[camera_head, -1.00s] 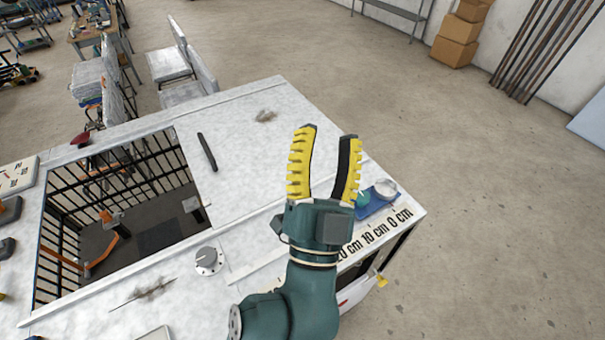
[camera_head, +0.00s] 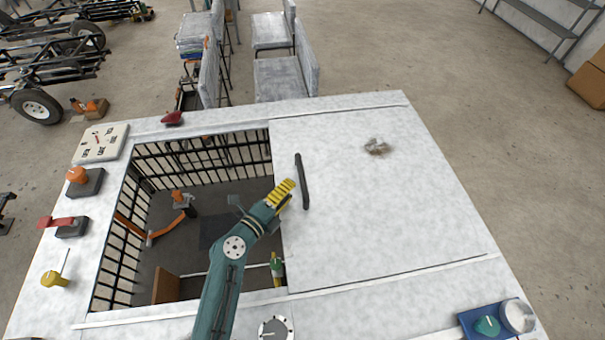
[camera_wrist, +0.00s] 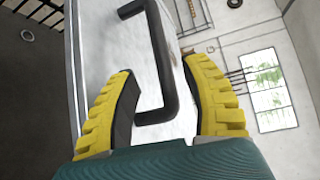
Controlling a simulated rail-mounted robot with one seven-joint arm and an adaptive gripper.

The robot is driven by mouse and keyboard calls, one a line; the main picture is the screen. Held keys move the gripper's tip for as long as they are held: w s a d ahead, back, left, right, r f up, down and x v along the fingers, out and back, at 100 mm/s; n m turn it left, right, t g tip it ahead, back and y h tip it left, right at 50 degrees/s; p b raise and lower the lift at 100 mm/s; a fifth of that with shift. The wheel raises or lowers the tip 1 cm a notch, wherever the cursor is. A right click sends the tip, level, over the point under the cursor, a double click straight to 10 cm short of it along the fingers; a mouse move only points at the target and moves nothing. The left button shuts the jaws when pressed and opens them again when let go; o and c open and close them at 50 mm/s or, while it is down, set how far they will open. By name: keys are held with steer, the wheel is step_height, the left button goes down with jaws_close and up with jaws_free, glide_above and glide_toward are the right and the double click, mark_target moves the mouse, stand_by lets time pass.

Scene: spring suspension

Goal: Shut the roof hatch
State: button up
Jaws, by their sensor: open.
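The roof hatch (camera_head: 370,215) is a pale sliding panel lying to the right of the rectangular roof opening (camera_head: 277,160), which stands uncovered. A black bar handle (camera_head: 302,182) stands near the hatch's left edge. My gripper (camera_head: 288,190) is just left of the handle, over the opening's right edge. In the wrist view my gripper (camera_wrist: 160,68) is open, and part of the black handle (camera_wrist: 158,50) shows between its yellow fingers. I cannot tell whether either finger touches the handle.
A round dial (camera_head: 275,328) sits on the roof in front of the opening. A blue tray (camera_head: 495,320) with a green item and a white bowl is at the front right. A small dusty patch (camera_head: 377,146) lies on the hatch.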

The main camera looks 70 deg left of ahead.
mark_target(301, 176)
steer(key=x, duration=0.7)
steer(key=shift+w+a, duration=0.15)
steer(key=shift+a, duration=0.05)
steer(key=shift+c, duration=0.2)
jaws_close()
